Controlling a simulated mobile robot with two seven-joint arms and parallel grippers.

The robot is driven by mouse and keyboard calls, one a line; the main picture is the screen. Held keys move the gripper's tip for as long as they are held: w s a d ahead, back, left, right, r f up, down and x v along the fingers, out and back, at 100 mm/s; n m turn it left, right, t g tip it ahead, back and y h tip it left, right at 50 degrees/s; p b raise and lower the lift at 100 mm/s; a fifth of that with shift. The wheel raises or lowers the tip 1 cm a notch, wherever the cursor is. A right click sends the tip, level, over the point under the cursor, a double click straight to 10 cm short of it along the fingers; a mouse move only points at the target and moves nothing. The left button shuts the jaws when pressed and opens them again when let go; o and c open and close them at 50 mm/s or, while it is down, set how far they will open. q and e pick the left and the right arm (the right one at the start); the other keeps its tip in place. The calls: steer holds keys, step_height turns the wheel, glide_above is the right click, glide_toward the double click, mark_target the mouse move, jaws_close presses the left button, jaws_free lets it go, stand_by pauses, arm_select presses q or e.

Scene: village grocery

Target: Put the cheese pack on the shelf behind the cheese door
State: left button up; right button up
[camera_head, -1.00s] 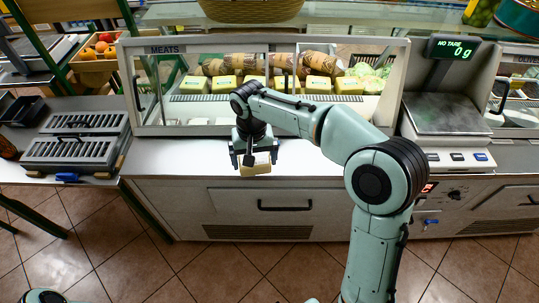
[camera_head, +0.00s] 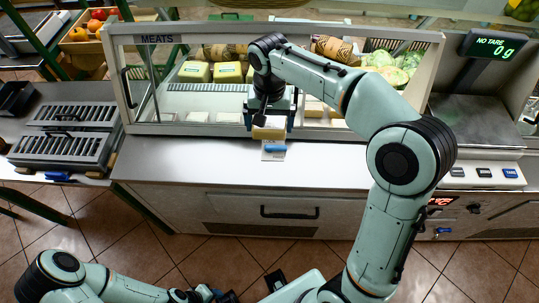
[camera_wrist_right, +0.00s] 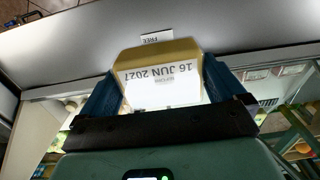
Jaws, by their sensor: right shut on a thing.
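The cheese pack (camera_head: 269,129) is a yellow block. In the right wrist view the pack (camera_wrist_right: 185,50) has a white label dated 16 JUN 2027. My right gripper (camera_head: 270,118) is shut on it, with a finger on each side, just in front of the glass case (camera_head: 185,128) and above the counter. The case has a MEATS label at its top left; no cheese label is readable. Inside stand yellow packs (camera_head: 227,73) and lower white packs; my arm hides the middle. My left gripper (camera_head: 222,296) is low at the bottom edge, too small to judge.
A tag with a blue strip (camera_head: 275,150) is on the steel counter (camera_head: 190,157) under the pack. A scale (camera_head: 470,120) stands to the right, a dark slatted rack (camera_head: 62,142) to the left. The counter left of my right gripper is clear.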

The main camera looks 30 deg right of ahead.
mark_target(269, 163)
arm_select(q)
steer(key=shift+s+f+b, duration=0.35)
steer(key=shift+f+b, duration=0.1)
steer(key=shift+f, duration=0.15)
steer(key=shift+s+f+b, duration=0.3)
steer(key=shift+f+b, duration=0.1)
steer(key=shift+f, duration=0.2)
arm_select(e)
step_height(269, 163, down, 16)
steer(key=shift+f, duration=0.1)
arm_select(q)
steer(key=shift+f, duration=0.1)
arm_select(e)
steer(key=shift+f, duration=0.15)
steer(key=o, duration=0.8)
steer(key=shift+f, duration=0.1)
